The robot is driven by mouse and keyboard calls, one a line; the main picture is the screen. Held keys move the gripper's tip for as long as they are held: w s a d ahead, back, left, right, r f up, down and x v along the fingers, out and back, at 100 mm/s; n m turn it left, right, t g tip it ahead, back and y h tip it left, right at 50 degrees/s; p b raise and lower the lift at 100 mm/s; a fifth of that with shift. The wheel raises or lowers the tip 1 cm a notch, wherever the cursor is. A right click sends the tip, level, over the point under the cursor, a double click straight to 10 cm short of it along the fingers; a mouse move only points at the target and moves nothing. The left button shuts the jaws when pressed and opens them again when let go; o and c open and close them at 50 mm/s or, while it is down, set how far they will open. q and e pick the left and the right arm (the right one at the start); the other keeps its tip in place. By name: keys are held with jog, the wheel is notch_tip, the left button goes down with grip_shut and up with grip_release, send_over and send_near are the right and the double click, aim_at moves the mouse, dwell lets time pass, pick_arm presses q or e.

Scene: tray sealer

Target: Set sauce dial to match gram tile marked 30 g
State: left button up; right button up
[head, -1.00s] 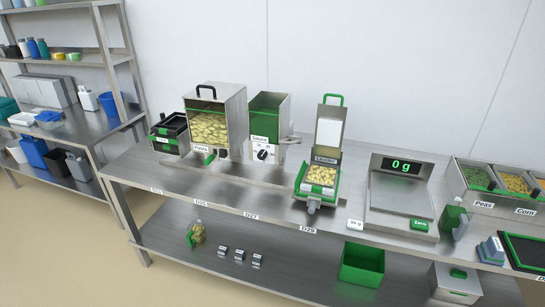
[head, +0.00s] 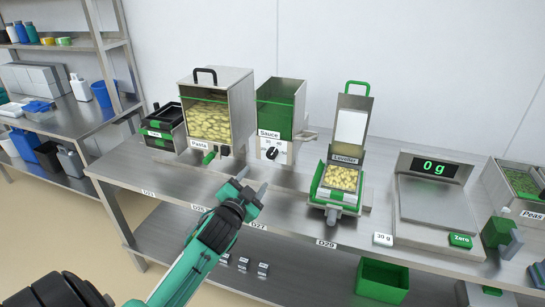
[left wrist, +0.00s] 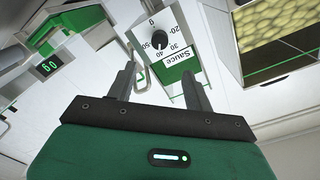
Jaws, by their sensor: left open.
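The sauce dispenser (head: 281,105) is a steel box with a green inside, standing on the bench. Its black dial (head: 272,153) is on the white front plate under the label "Sauce"; it also shows upside down in the left wrist view (left wrist: 158,40), with a numbered scale around it. I cannot tell exactly which number the pointer is at. The gram tile marked 30 g (head: 383,239) lies at the bench's front edge, left of the scale's Zero button. My left gripper (head: 254,182) is open and empty, in front of and below the dial, apart from it.
The pasta dispenser (head: 216,110) with a green-tipped handle stands left of the sauce one. A green bin (head: 382,280) is on the lower shelf.

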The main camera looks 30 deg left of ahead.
aim_at(271, 155)
pick_arm(q)
jog(key=x, duration=1.2)
jog(key=shift+w+a+p, duration=0.1)
jog(key=shift+w+p, duration=0.15)
jog(key=shift+p, duration=0.15)
jog(key=shift+w, duration=0.2)
pick_arm(e)
jog(key=shift+s+d+f, duration=0.15)
jog(key=shift+s+f, duration=0.25)
jog(key=shift+f, duration=0.15)
jog(key=shift+s+d+f, duration=0.15)
jog(key=shift+s+f, duration=0.25)
jog(key=shift+f, duration=0.1)
pick_arm(q)
jog(key=c, duration=0.9)
jog(key=shift+c, duration=0.4)
pick_arm(e)
jog(key=shift+w+r, duration=0.2)
jog(key=shift+w, duration=0.2)
